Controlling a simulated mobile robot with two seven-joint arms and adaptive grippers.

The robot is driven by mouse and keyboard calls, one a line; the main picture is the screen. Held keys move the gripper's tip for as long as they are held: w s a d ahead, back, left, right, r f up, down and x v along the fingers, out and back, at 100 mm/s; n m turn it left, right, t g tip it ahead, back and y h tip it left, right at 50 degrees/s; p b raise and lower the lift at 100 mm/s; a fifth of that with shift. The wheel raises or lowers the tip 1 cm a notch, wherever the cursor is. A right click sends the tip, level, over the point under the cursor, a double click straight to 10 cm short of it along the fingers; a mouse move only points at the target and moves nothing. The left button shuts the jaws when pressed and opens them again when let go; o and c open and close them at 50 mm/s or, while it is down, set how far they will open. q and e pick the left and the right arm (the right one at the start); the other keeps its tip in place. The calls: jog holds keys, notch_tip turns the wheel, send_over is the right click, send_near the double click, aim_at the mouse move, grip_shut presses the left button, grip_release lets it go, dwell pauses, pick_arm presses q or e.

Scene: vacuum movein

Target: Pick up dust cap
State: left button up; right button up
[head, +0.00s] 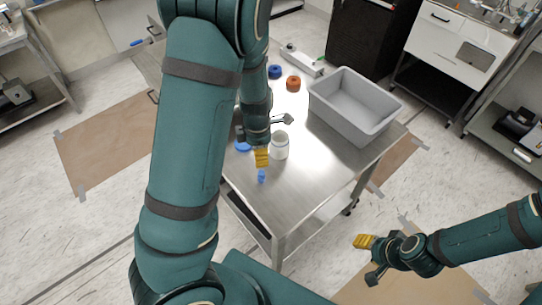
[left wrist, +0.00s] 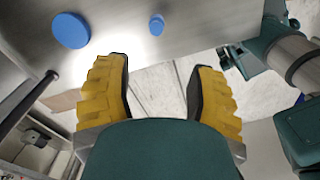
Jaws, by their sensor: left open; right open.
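A flat blue disc (head: 243,145) lies on the steel cart, partly hidden behind my left arm. A small blue stub-like piece (head: 261,177) lies nearer the cart's front edge. Either could be the dust cap; I cannot tell which. Both show in the left wrist view, the disc (left wrist: 70,30) at upper left and the small piece (left wrist: 156,25) at top centre. My left gripper (head: 262,155) is over the cart near them, its yellow fingers apart and empty (left wrist: 160,90). My right gripper (head: 367,259) is open and empty, off the cart's right front side.
A white jar (head: 280,147) stands close beside my left gripper. A grey bin (head: 335,123) takes up the cart's right side. A blue ring (head: 275,71), an orange ring (head: 293,83) and a white power strip (head: 302,60) lie farther back. The steel top (head: 300,180) is bare at front right.

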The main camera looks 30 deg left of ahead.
pick_arm(q)
jog(key=n+b, duration=0.1)
jog(key=b, duration=0.1)
send_over(261, 172)
notch_tip(261, 172, down, 7)
jog(key=shift+s+a+r, duration=0.1)
jog(key=shift+f, duration=2.95)
pick_arm(e)
jog(key=shift+w+f, duration=0.15)
jog(key=shift+f, duration=0.8)
pick_arm(q)
jog(key=c, duration=0.9)
